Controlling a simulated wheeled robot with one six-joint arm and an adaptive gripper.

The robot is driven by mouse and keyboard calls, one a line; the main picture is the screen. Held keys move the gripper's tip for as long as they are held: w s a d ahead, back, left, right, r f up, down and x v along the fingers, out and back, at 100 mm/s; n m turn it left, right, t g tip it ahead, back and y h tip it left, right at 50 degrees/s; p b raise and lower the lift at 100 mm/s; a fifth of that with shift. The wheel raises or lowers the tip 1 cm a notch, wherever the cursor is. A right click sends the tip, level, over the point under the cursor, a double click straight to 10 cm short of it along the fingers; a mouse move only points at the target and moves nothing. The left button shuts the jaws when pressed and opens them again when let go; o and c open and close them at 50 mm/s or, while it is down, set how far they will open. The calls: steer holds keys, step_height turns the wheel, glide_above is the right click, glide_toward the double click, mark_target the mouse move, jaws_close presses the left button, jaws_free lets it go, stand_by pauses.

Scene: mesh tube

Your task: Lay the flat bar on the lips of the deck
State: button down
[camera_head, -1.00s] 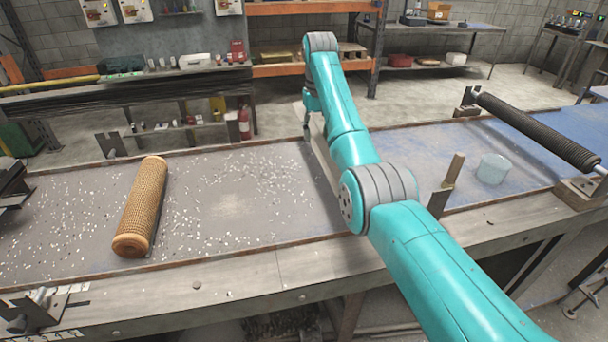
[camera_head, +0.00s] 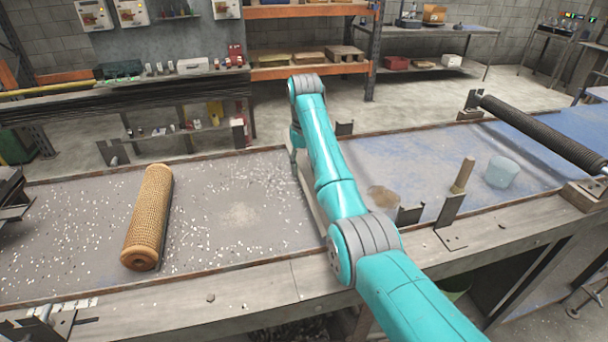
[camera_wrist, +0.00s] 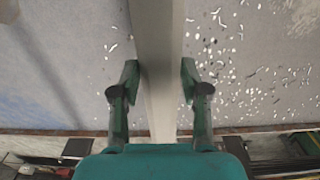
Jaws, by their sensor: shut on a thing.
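My gripper (camera_head: 296,160) is at the far side of the deck (camera_head: 215,245), partly hidden by my arm. In the wrist view my gripper (camera_wrist: 158,78) has one finger on each side of the flat bar (camera_wrist: 158,50) and is shut on it. The bar is long, pale grey and runs away between the fingers. In the head view a pale strip of the bar (camera_head: 309,190) shows beside my arm; the rest is hidden. The deck has a brown far lip (camera_head: 90,176) and near lip (camera_head: 200,279). I cannot tell whether the bar touches either lip.
A tan mesh tube (camera_head: 150,215) lies on the deck at left among pale chips. At right are a bracket with a wooden handle (camera_head: 463,176), a pale blue cylinder (camera_head: 501,172) and a dark ribbed roller (camera_head: 540,133).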

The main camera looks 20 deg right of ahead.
mark_target(304, 169)
steer(key=shift+f, duration=1.75)
steer(key=c, duration=0.6)
jaws_free()
steer(key=shift+f, duration=0.2)
steer(key=shift+o, duration=0.2)
steer(key=shift+r, duration=0.1)
step_height(304, 169, up, 12)
steer(key=shift+r, duration=0.1)
